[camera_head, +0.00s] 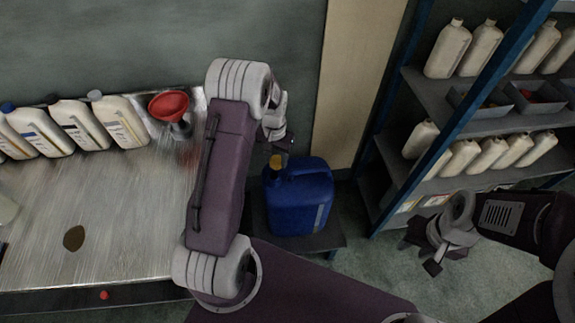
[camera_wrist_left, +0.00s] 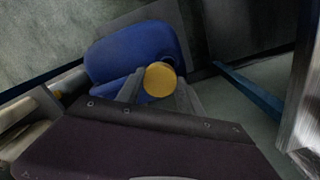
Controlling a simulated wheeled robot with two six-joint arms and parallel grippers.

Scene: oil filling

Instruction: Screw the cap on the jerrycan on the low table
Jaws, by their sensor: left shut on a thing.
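The blue jerrycan (camera_head: 300,203) stands on the low table (camera_head: 328,238) between the metal workbench and the shelf rack. It also shows in the left wrist view (camera_wrist_left: 120,52). The yellow cap (camera_head: 277,161) is at the jerrycan's top left, over the spout area. In the left wrist view, the cap (camera_wrist_left: 160,79) sits between the fingertips of my left gripper (camera_wrist_left: 159,92), which is shut on it. The cap and fingers hide the spout, so I cannot tell whether the threads are engaged. My right gripper (camera_head: 421,257) is open and empty, away to the right.
The metal workbench (camera_head: 120,215) at left bears several white bottles (camera_head: 75,125), a red funnel (camera_head: 169,105) and a dark oil spot (camera_head: 74,238). A blue-framed rack (camera_head: 388,115) with several bottles stands at right. Floor (camera_head: 365,285) is free before the rack.

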